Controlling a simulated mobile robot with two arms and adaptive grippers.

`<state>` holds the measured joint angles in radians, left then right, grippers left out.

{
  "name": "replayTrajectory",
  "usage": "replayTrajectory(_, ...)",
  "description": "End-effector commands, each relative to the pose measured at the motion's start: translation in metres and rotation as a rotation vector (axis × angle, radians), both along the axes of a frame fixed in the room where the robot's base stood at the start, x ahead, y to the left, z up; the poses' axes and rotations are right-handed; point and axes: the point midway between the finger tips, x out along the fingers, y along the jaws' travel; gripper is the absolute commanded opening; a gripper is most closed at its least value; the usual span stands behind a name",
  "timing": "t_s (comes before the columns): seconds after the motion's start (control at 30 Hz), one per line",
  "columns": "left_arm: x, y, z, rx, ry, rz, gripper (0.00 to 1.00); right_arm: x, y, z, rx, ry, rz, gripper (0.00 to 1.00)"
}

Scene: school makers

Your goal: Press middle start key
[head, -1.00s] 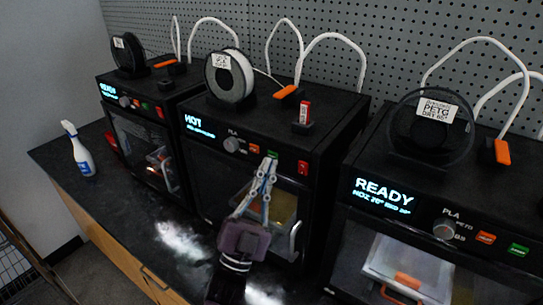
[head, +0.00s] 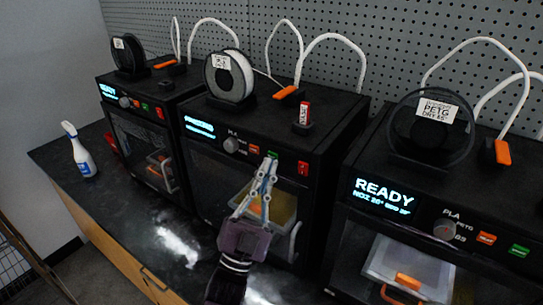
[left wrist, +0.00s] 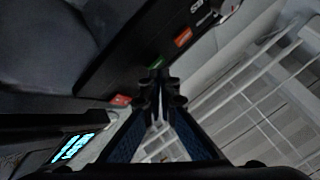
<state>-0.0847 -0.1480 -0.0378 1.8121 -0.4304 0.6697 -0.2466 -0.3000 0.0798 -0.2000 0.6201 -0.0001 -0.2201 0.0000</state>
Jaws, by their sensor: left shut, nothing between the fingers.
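The middle printer (head: 255,130) is a black box with a lit display (head: 200,127) whose small text I cannot read surely. Its green key (head: 272,155) sits on the front panel, between an orange key (head: 254,150) and a red switch (head: 303,168). My left gripper (head: 268,162) is shut and empty, with its fingertips at the green key and partly over it. In the left wrist view the green key (left wrist: 155,62) shows just beyond the fingertips (left wrist: 158,82); contact cannot be told. My right gripper is not in view.
A similar printer (head: 150,100) stands to the left, and another (head: 400,170), showing READY, to the right. Spools and white tubes stand on top. A spray bottle (head: 80,152) stands on the dark bench (head: 130,225) at left. The bench front is largely clear.

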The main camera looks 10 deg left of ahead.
Motion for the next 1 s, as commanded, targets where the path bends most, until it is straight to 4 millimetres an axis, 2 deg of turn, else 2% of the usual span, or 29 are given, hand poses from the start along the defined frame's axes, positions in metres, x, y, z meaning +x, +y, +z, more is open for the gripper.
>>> replayTrajectory(0.33,-0.005,0.002,0.000,0.000,0.001,0.000,0.00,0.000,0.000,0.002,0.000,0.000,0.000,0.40)
replayTrajectory(0.8,-0.048,0.018,0.000,0.000,0.002,0.000,0.00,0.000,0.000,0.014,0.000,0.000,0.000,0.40)
replayTrajectory(1.0,-0.057,0.021,0.000,0.001,0.000,-0.001,0.00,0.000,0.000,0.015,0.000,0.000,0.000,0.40)
